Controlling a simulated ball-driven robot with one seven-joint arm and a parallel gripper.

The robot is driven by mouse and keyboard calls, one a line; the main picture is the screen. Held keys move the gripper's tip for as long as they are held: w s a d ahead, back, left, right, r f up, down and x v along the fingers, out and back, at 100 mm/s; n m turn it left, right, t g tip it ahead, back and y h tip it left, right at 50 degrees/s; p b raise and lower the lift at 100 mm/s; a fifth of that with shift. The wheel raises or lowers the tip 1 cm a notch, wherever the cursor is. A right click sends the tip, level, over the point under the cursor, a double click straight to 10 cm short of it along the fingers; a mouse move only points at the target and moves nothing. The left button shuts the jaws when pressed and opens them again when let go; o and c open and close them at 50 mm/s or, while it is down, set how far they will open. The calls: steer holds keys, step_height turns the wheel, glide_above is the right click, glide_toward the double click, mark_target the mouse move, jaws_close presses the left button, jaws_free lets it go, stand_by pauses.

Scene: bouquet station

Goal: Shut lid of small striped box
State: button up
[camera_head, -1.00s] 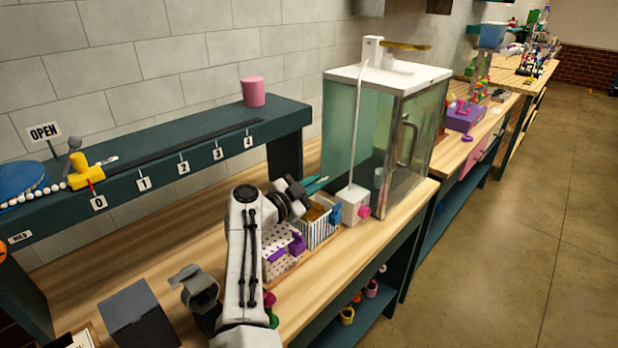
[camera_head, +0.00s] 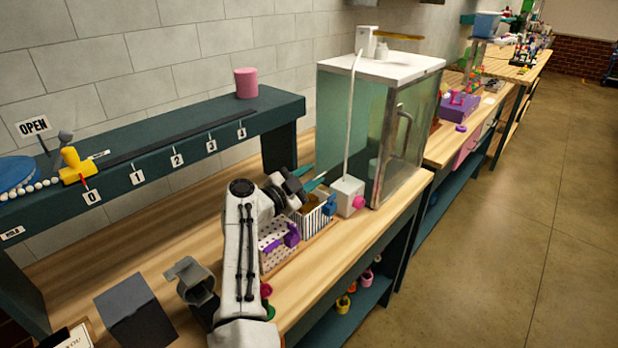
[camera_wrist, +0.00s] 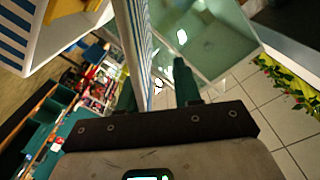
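The small striped box (camera_head: 314,225), white with blue stripes and a blue clasp (camera_head: 329,204), stands on the bench beside a dotted box. Its open top shows a brown inside. In the wrist view the box (camera_wrist: 38,62) is at upper left. A raised striped panel, seemingly its lid (camera_wrist: 138,38), stands nearly edge-on in the wrist view. My gripper (camera_wrist: 157,90) has its teal fingers apart, with the panel's end between them and a gap on the right finger's side. In the head view my gripper (camera_head: 316,182) is above the box's back side and hides the lid.
A dotted box with a purple clasp (camera_head: 290,235) stands just in front. A white dispenser with a pink knob (camera_head: 348,196) and a tall glass cabinet (camera_head: 378,130) stand close on the right. A teal shelf (camera_head: 190,145) runs behind. A dark box (camera_head: 135,312) is at front left.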

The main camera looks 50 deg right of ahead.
steer(key=shift+r, duration=0.1)
steer(key=shift+r, duration=0.35)
step_height(320, 180, up, 3)
steer(key=shift+f, duration=0.2)
steer(key=s+a+r, duration=0.4)
steer(key=s+r, duration=0.5)
steer(key=s, duration=0.4)
steer(key=shift+s+r+b, duration=0.2)
steer(key=shift+r+b, duration=0.05)
steer(key=shift+b, duration=0.15)
